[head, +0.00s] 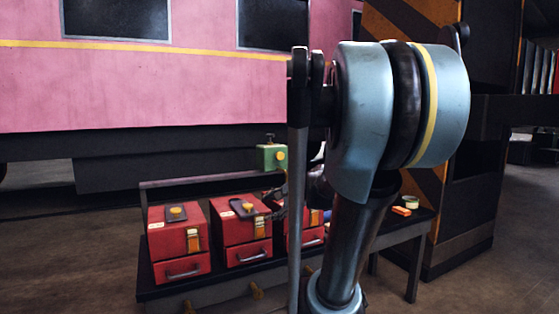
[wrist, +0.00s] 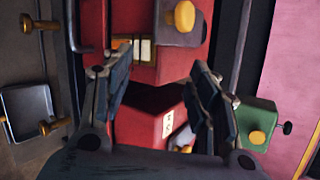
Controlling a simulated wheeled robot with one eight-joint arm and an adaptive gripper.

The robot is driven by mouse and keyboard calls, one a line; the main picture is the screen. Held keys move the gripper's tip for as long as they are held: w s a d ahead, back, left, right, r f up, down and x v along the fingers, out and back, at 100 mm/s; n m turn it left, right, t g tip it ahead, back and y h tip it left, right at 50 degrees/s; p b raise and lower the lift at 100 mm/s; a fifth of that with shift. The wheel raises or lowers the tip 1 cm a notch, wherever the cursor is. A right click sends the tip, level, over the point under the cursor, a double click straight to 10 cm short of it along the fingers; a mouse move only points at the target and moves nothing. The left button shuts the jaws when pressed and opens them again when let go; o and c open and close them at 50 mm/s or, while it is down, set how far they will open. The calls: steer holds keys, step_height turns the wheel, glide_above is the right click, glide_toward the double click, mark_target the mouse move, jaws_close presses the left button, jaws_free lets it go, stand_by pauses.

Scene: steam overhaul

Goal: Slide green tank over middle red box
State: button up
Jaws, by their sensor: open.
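The green tank (head: 268,157), with a yellow knob, sits on the rail behind the red boxes, near the gap between the middle and right boxes. It also shows at the right of the wrist view (wrist: 259,115). The middle red box (head: 233,230) has a yellow knob on top. It appears to be the box at the top of the wrist view (wrist: 118,20). My gripper (head: 277,200) is open and empty beside the middle box's right side, partly hidden by my arm. In the wrist view its fingers (wrist: 162,75) are apart, with the tank outside them.
The left red box (head: 168,242) and partly hidden right red box (head: 293,238) share the dark bench (head: 150,292). Small items, including an orange block (head: 401,211), lie at its right end. The pink carriage (head: 150,90) stands behind.

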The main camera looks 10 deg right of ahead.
steer(key=w+d+r+m+t, duration=0.45)
steer(key=w+r+m, duration=0.25)
steer(key=w+m, duration=0.3)
steer(key=m+t+h, duration=0.1)
steer(key=m+t, duration=0.3)
steer(key=m, duration=0.4)
glide_toward(281, 157)
steer(key=x, duration=1.1)
